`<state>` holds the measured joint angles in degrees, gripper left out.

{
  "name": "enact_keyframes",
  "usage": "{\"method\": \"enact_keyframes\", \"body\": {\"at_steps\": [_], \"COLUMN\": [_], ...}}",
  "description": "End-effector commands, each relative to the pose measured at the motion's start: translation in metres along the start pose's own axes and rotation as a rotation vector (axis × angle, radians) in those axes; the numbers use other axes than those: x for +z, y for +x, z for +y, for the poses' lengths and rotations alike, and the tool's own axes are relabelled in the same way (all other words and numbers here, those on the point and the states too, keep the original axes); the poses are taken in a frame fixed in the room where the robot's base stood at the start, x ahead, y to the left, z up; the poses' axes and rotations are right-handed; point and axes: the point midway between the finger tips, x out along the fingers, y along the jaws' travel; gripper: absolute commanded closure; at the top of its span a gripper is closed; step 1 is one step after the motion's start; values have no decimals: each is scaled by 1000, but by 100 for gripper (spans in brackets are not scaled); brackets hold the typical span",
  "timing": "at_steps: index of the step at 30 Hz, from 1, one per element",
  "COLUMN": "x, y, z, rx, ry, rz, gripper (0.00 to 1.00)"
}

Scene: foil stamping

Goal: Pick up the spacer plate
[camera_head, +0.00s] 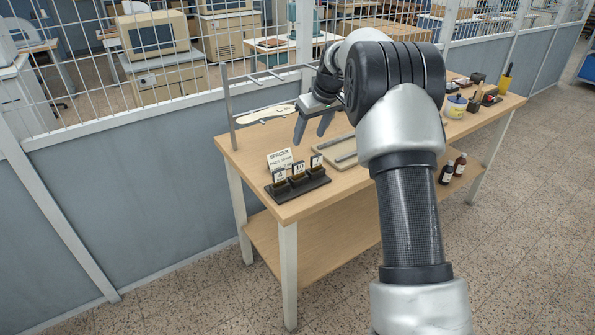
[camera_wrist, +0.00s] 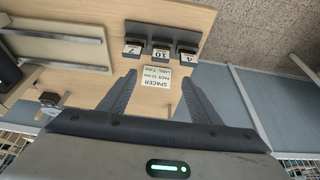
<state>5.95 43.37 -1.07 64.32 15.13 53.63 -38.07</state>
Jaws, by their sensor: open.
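Several small dark blocks or plates with number tags stand in a black holder (camera_head: 300,189) at the table's near left corner. The tags look like 7, 10 and 4 in the wrist view, where the tagged pieces (camera_wrist: 161,52) sit in a row at the top. A white card headed SPACER (camera_head: 279,158) stands behind the holder; its smaller print seems to mention 10 mm and 7 mm. It also shows in the wrist view (camera_wrist: 156,84). My gripper (camera_head: 311,137) is open and empty above the table, behind and above the holder. In the wrist view its fingers (camera_wrist: 158,79) flank the card.
A shallow tray (camera_head: 343,158) lies right of the card. A metal rack (camera_head: 231,110) with a pale, long-handled piece (camera_head: 265,114) stands at the table's back left. Jars and tools (camera_head: 456,106) fill the right end. Bottles (camera_head: 447,172) stand on the lower shelf.

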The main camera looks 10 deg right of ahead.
Motion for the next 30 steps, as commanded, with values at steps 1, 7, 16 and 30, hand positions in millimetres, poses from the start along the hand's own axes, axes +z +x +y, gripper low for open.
{"method": "enact_keyframes", "body": {"at_steps": [1,7,16,30], "x": [1,1,0,1], "y": [11,55,96,152], "z": [-1,-2,-1,-1], "rx": [-3,-2,0,-1], "ry": [0,-1,1,1], "rz": [-4,-5,-1,-3], "gripper": [42,42,42,42]}}
